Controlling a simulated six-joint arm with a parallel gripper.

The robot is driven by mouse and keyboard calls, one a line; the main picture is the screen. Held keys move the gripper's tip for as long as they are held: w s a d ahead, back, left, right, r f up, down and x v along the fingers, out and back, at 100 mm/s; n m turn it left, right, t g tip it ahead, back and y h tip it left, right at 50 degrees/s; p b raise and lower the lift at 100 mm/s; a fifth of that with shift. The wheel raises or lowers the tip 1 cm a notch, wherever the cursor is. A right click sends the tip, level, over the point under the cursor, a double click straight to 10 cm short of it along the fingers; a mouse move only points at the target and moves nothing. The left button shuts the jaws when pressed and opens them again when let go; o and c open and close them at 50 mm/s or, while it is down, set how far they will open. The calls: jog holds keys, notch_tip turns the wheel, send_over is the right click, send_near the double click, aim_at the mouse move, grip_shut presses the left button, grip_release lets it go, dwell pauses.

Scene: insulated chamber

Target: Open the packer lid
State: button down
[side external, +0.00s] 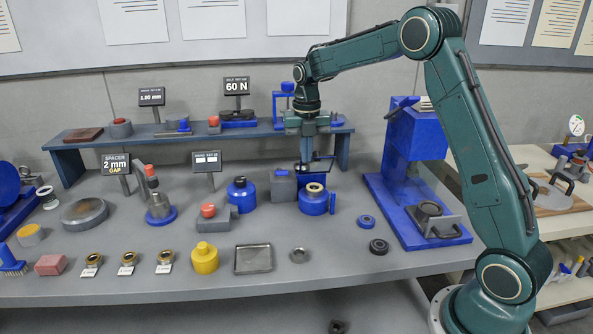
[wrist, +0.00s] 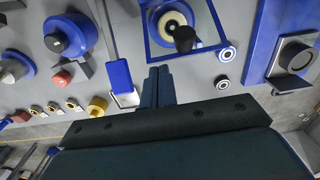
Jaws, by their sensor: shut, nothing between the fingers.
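No part is labelled as the packer, so I cannot tell for sure which part is its lid. In the wrist view a square blue frame (wrist: 151,42) with a black knob (wrist: 185,38) stands out. Through it shows a round blue pot with a cream ring (wrist: 172,20); this pot (side external: 314,204) also stands on the bench in the side view. My gripper (side external: 306,158) points down above and behind the pot. In the wrist view its fingers (wrist: 158,70) are together and empty, just beside the frame's near edge. Whether they touch it is unclear.
A grey block (side external: 283,187) and a blue canister (side external: 241,195) stand left of the pot. A raised blue shelf (side external: 262,131) runs behind. A tall blue press (side external: 404,150) stands to the right. Small rings and a yellow weight (side external: 205,260) lie in front.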

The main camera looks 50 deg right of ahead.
jog(key=shift+s+a+f+t+h, duration=0.6)
jog(key=shift+f+t+h, duration=1.1)
jog(key=shift+f, duration=0.4)
jog(key=shift+s+a+f+t+h, duration=0.55)
jog(key=shift+f+t+h, duration=1.15)
jog(key=shift+f, duration=0.45)
jog(key=shift+s+a+f+t+h, duration=0.6)
jog(key=shift+f+t+h, duration=1.05)
jog(key=shift+f, duration=0.45)
jog(key=shift+s+a+r, duration=0.2)
jog(key=shift+s+a, duration=0.15)
jog(key=shift+a, duration=0.1)
jog(key=shift+g+y, duration=0.25)
jog(key=shift+y, duration=0.1)
jog(key=shift+s+a+f, duration=0.15)
jog(key=shift+s+a, duration=0.85)
jog(key=shift+s, duration=0.1)
jog(key=shift+s+a+f, duration=0.1)
jog(key=shift+s+a, duration=0.9)
jog(key=shift+s, duration=0.1)
jog(key=s+r, duration=0.1)
jog(key=s+a+r, duration=0.1)
jog(key=r, duration=0.1)
jog(key=shift+r, duration=0.15)
